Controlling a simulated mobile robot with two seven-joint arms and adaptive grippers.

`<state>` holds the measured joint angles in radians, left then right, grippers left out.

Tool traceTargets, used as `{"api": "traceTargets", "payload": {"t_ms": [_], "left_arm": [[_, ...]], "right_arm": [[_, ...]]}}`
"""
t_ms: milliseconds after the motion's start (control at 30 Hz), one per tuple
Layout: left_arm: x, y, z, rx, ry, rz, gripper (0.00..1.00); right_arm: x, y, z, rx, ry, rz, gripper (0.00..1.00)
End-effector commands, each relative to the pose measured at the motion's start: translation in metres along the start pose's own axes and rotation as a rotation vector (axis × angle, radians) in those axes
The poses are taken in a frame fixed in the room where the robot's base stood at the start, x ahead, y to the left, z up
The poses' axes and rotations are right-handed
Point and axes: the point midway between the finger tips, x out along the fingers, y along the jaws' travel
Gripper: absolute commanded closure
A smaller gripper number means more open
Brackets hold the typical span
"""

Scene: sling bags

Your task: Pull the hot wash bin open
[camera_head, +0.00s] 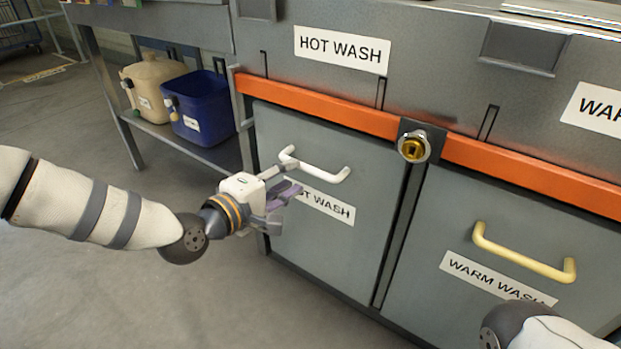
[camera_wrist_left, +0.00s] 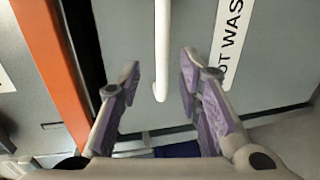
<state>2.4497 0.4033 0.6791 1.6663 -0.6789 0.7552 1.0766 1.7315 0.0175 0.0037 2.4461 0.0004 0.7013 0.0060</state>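The hot wash bin (camera_head: 340,255) is a grey front panel with a white "HOT WASH" label; it appears closed, level with the warm wash bin beside it. Its white bar handle (camera_head: 333,174) is near the panel's top. My left gripper (camera_head: 292,190) is in front of the left part of this handle and partly overlaps the label. In the left wrist view, my left gripper (camera_wrist_left: 160,75) is open, and the handle (camera_wrist_left: 162,45) lies between the lines of its two fingers. I see no finger touching it. My right gripper is out of view.
The warm wash bin (camera_head: 450,295) with a yellow handle (camera_head: 520,258) is at the right. A blue tub (camera_head: 203,105) and beige container (camera_head: 152,85) stand on a shelf at left. The floor in front is clear.

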Motion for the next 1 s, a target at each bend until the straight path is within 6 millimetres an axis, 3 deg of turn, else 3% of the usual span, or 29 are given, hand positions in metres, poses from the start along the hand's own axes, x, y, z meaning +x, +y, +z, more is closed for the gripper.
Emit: {"api": "traceTargets", "payload": {"t_ms": [100, 300, 633, 800, 1000], "left_arm": [[0.032, -0.007, 0.001, 0.0, -0.002, -0.004, 0.67], [0.064, -0.006, 0.001, 0.0, -0.001, -0.005, 0.67], [0.07, -0.002, 0.001, 0.0, -0.002, -0.005, 0.67], [0.07, -0.003, 0.001, 0.0, -0.001, -0.005, 1.0], [0.07, -0.003, 0.001, 0.0, -0.001, -0.005, 1.0]], "right_arm": [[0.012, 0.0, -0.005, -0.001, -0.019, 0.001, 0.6], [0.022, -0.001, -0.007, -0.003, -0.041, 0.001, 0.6], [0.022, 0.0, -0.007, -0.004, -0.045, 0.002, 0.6], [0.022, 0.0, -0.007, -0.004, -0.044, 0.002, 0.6], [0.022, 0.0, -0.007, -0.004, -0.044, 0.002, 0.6]]}}
